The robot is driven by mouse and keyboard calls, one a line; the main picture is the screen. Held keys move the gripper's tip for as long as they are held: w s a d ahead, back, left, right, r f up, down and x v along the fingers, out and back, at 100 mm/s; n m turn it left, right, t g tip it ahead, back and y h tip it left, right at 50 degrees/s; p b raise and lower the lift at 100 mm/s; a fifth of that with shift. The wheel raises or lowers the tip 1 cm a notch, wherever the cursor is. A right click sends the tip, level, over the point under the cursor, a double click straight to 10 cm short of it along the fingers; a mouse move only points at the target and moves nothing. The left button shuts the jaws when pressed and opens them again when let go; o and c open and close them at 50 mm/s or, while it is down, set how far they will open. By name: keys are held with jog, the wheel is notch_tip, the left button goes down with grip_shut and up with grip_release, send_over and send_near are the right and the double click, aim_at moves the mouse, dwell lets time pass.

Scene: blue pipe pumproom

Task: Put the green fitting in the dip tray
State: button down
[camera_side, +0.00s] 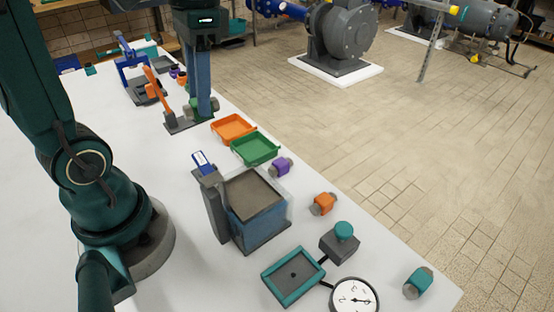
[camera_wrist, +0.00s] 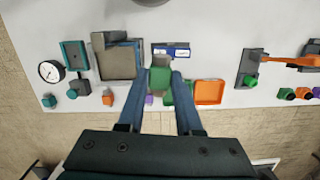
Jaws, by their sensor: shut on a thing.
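My gripper (camera_side: 202,106) is shut on the green fitting (camera_wrist: 160,80), which has grey ends. In the wrist view the fitting lies between the two blue fingertips of my gripper (camera_wrist: 161,78). In the side view the fingers point down near the orange-handled device, with the fitting partly hidden by them. The dip tray appears to be the grey flat surface (camera_side: 254,194) at the top of a clear-walled blue tank; it also shows in the wrist view (camera_wrist: 112,65). My gripper is apart from it, farther up the table in the side view.
An orange tray (camera_side: 233,128) and a green tray (camera_side: 255,149) lie between my gripper and the tank. Purple (camera_side: 281,167), orange (camera_side: 323,204) and teal (camera_side: 418,283) fittings line the right edge. An orange-handled device (camera_side: 160,95) stands left; a gauge (camera_side: 354,297) is in front.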

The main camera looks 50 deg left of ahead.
jog(key=a+n, duration=0.1)
jog(key=a, duration=0.1)
send_over(247, 195)
jog(key=f, duration=0.6)
jog(key=shift+w+f, duration=0.2)
jog(key=shift+f, duration=2)
jog(key=shift+f, duration=0.15)
jog(key=c, duration=0.6)
grip_release()
